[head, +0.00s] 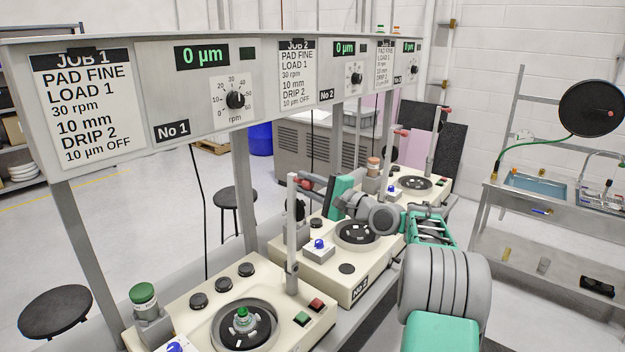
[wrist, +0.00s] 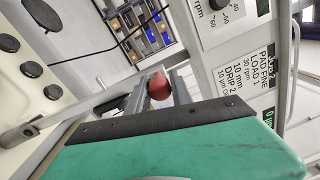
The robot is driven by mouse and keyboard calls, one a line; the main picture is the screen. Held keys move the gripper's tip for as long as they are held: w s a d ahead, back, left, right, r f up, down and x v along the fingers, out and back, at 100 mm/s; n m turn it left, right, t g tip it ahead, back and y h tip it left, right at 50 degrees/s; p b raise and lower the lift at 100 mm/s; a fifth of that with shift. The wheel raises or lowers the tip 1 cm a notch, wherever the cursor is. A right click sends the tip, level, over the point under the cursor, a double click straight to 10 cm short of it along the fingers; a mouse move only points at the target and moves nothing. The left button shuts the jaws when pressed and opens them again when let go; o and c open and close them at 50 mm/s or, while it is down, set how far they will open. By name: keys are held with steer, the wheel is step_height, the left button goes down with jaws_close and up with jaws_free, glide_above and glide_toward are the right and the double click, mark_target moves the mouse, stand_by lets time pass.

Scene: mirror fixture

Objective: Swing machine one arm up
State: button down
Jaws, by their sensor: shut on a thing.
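Machine one (head: 310,335) is the nearest cream machine, under the No 1 panel. Its grey arm (head: 292,230) stands about upright from a pivot at the machine's right rear, clear of the round plate (head: 262,312). A red knob sticks out sideways near the arm's top. My gripper (head: 306,184) reaches in from the right at that height and is shut on the knob. In the wrist view my gripper (wrist: 160,92) has the red knob (wrist: 160,86) between its fingers, and the grey arm (wrist: 60,121) runs off to the left. The fingertips are partly hidden in the head view.
The overhead panel beam (head: 215,85) runs above the machines, with a support post (head: 246,185) behind the arm. Machine two (head: 350,285) stands just beyond, below my forearm. A stool (head: 235,198) stands behind. A sink bench (head: 545,205) is at the right.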

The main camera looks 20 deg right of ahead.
steer(key=shift+w+d+m, duration=0.25)
steer(key=shift+d+m, duration=0.05)
steer(key=shift+d, duration=0.1)
steer(key=shift+d, duration=0.1)
steer(key=c, duration=1.2)
jaws_free()
steer(key=shift+w+d, duration=0.1)
steer(key=shift+d, duration=0.05)
steer(key=shift+o, duration=0.2)
steer(key=shift+f, duration=0.1)
steer(key=shift+s+d+f, duration=0.1)
steer(key=shift+s+f, duration=0.05)
steer(key=shift+s, duration=0.2)
steer(key=b+v, duration=0.2)
steer(key=v, duration=0.5)
steer(key=shift+b, duration=0.4)
